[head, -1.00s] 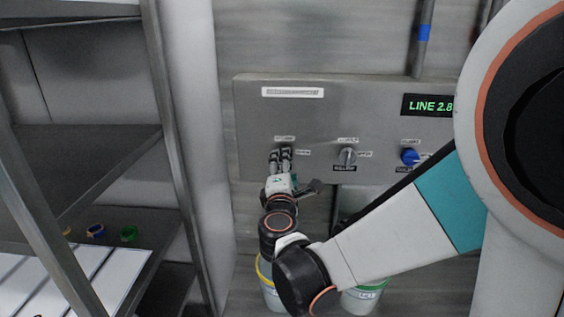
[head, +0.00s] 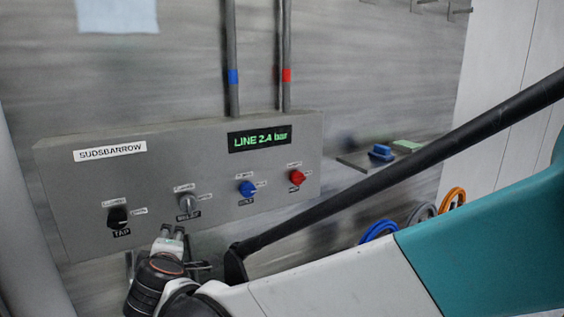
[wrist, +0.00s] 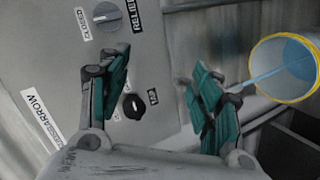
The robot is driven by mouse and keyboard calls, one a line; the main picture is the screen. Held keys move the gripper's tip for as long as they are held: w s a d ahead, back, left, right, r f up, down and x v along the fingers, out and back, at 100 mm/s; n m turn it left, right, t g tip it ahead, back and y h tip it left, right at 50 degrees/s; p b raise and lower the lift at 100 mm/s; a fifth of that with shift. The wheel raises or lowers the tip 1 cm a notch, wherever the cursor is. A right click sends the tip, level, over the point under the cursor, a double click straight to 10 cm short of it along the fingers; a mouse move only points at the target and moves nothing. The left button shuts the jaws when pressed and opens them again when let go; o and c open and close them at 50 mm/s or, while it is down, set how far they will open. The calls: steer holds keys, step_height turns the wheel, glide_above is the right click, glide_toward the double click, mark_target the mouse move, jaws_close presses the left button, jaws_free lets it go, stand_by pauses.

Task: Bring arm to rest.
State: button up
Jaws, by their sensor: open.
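My gripper (head: 172,231) is below the control panel's knobs in the head view, under the grey relief knob (head: 187,202) and right of the black tap knob (head: 117,217). In the wrist view my gripper (wrist: 158,66) has its two teal-padded fingers spread wide, with nothing between the pads. The tap knob (wrist: 133,105) shows beyond them, apart from the fingers. The relief knob (wrist: 106,16) is at the top. My arm crosses the lower right of the head view.
The panel (head: 70,190) is labelled SUDSBARROW; its display (head: 259,139) reads LINE 2.4 bar. It also carries a blue knob (head: 247,188) and a red knob (head: 297,177). A yellow-rimmed bucket (wrist: 256,68) with a light-blue stream is at right in the wrist view.

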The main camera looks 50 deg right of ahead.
steer(key=s+a+f+m+g+y, duration=0.2)
steer(key=s+m+y, duration=0.1)
steer(key=s, duration=0.6)
steer(key=s+a+f+m+g+y, duration=0.3)
steer(key=s+m, duration=0.2)
steer(key=s, duration=0.4)
steer(key=shift+a+f+m, duration=0.2)
steer(key=shift+m, duration=0.1)
